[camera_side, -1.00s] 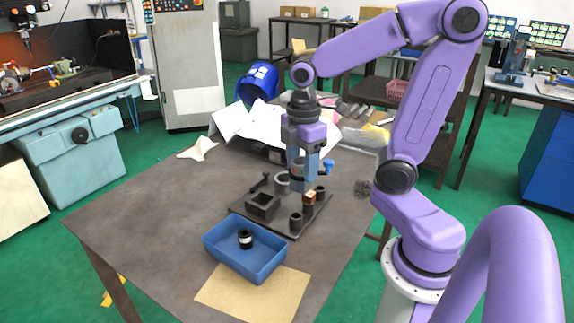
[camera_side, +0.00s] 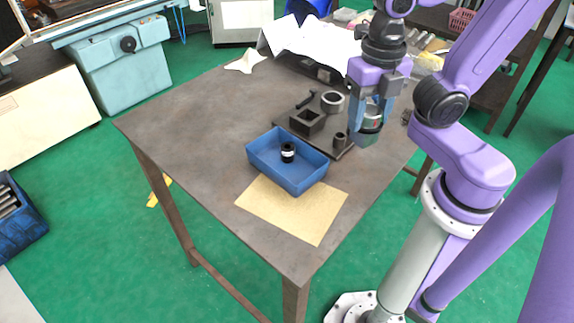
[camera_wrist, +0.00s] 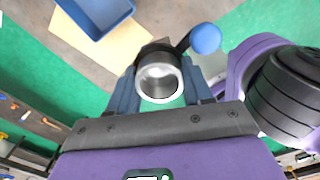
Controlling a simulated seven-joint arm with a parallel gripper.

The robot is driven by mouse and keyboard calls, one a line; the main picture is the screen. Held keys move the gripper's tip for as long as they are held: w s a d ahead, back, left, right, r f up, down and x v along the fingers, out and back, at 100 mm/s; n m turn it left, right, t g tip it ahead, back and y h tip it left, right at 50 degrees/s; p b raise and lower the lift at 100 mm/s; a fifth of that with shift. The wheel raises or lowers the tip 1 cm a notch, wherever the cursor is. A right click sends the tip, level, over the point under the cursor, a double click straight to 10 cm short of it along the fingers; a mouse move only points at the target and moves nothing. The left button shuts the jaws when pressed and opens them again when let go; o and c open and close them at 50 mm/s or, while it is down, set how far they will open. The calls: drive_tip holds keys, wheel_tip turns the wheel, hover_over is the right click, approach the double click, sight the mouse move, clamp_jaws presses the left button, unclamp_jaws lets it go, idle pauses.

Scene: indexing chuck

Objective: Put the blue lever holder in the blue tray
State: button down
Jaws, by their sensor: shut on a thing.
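My gripper (camera_side: 371,112) is shut on the blue lever holder (camera_side: 367,134), a grey and dark cylinder. In the wrist view, the holder (camera_wrist: 158,82) sits between the fingers (camera_wrist: 160,95), its open ring facing the camera. Its dark lever with a blue ball knob (camera_wrist: 206,39) sticks out to the upper right. In the side view the knob is hidden. The gripper holds it above the table's right side, right of the blue tray (camera_side: 272,176). The tray also shows in the wrist view (camera_wrist: 88,24), at the top left. A black cylindrical part (camera_side: 288,151) stands inside the tray.
Behind the tray, a dark plate (camera_side: 318,141) carries a square block (camera_side: 307,122), a ring (camera_side: 333,101) and a small cylinder (camera_side: 340,140). A tan sheet (camera_side: 292,208) lies in front of the tray. White paper (camera_side: 310,43) lies at the back. The table's left is clear.

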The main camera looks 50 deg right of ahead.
drive_tip(key=s+n, duration=0.1)
drive_tip(key=n, duration=0.1)
drive_tip(key=a+n, duration=0.1)
drive_tip(key=n, duration=0.1)
drive_tip(key=shift+s, duration=0.35)
drive_tip(key=n, duration=0.3)
hover_over(298, 175)
wheel_tip(298, 175, down, 10)
drive_tip(key=shift+a+f, duration=0.1)
drive_tip(key=shift+f, duration=1.45)
drive_tip(key=shift+f, duration=0.15)
drive_tip(key=shift+c, duration=2.4)
unclamp_jaws()
